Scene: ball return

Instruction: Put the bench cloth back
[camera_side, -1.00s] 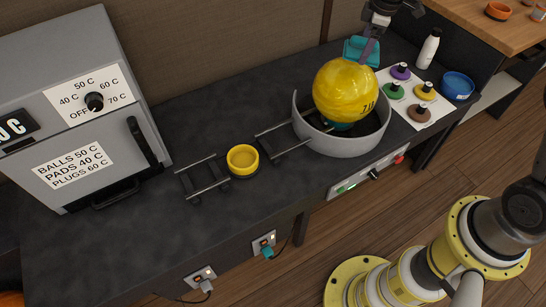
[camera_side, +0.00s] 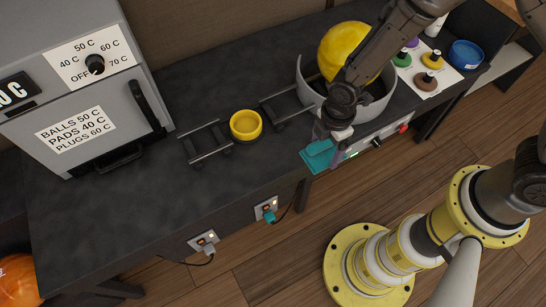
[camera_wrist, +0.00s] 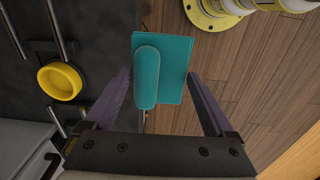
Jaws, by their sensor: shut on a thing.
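The bench cloth (camera_side: 318,155) is a flat teal piece with a rounded roll along it. My gripper (camera_side: 334,142) is shut on it at the bench's front edge, in front of the grey ring. In the wrist view the cloth (camera_wrist: 175,60) lies between my two purple fingers (camera_wrist: 158,76), over the line where bench and floor meet. I cannot tell whether it touches the bench. The dark bench top (camera_side: 110,205) is bare at the front left.
A large yellow ball (camera_side: 341,48) sits in the grey ring (camera_side: 375,108), partly behind my arm. A yellow cup (camera_side: 245,125) stands between rails (camera_side: 207,143). A grey oven (camera_side: 60,60) is at left.

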